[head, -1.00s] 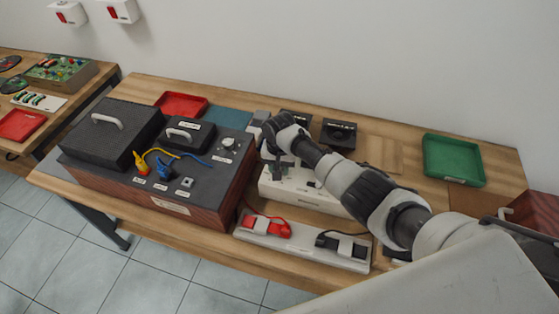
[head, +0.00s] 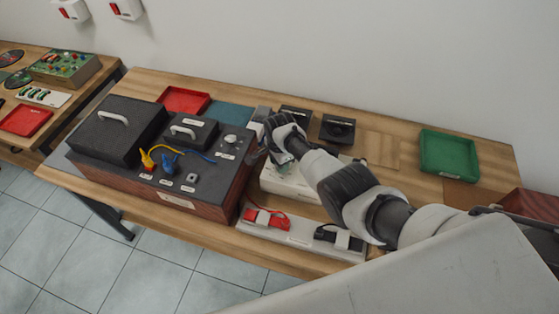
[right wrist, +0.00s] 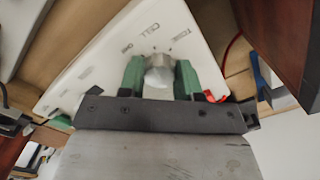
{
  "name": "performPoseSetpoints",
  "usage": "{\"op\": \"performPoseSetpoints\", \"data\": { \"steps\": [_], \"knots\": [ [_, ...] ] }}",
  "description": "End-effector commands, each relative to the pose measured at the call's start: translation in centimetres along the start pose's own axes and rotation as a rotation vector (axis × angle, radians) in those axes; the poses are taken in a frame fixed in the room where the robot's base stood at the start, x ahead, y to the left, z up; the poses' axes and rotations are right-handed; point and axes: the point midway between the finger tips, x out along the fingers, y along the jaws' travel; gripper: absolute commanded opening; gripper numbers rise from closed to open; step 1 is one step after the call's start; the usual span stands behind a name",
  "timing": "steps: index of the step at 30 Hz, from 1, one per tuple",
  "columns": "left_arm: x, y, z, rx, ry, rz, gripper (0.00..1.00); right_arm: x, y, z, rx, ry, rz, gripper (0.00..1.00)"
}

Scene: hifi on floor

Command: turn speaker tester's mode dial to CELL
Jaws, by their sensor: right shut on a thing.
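The speaker tester (head: 285,182) is a white box in the middle of the bench, partly hidden by my right arm. In the right wrist view its white top (right wrist: 105,65) carries printed labels, with CELL readable above the dial. The mode dial (right wrist: 159,77) is a pale round knob between the green fingertips of my right gripper (right wrist: 160,80), which is shut on it. I cannot tell which label the dial points at. In the head view the right gripper (head: 272,155) is mostly hidden behind its own wrist. My left gripper is not in view.
A dark hi-fi unit (head: 215,175) with wooden sides stands close left of the tester. A power strip-like white holder (head: 300,238) with red and black clips lies in front. A green tray (head: 449,172) sits at the right and a red tray (head: 184,100) behind.

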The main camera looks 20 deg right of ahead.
Motion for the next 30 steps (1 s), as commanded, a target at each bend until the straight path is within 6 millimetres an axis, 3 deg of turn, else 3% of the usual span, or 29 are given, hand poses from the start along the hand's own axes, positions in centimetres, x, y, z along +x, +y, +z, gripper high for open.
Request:
{"op": "performPoseSetpoints", "data": {
  "steps": [9, 24, 25, 30],
  "knots": [
    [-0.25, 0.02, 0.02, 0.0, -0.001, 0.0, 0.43, -0.13, -0.11, -0.13, 0.109, 0.003, -0.003, 0.1],
    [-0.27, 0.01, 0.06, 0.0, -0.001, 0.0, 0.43, -0.15, -0.13, -0.19, 0.126, 0.004, -0.003, 0.1],
    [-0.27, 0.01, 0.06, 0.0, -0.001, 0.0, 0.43, -0.15, -0.13, -0.2, 0.126, 0.004, -0.003, 0.35],
    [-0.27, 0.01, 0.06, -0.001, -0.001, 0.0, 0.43, -0.11, -0.11, -0.15, 0.126, 0.003, -0.002, 0.59]
  ]
}}
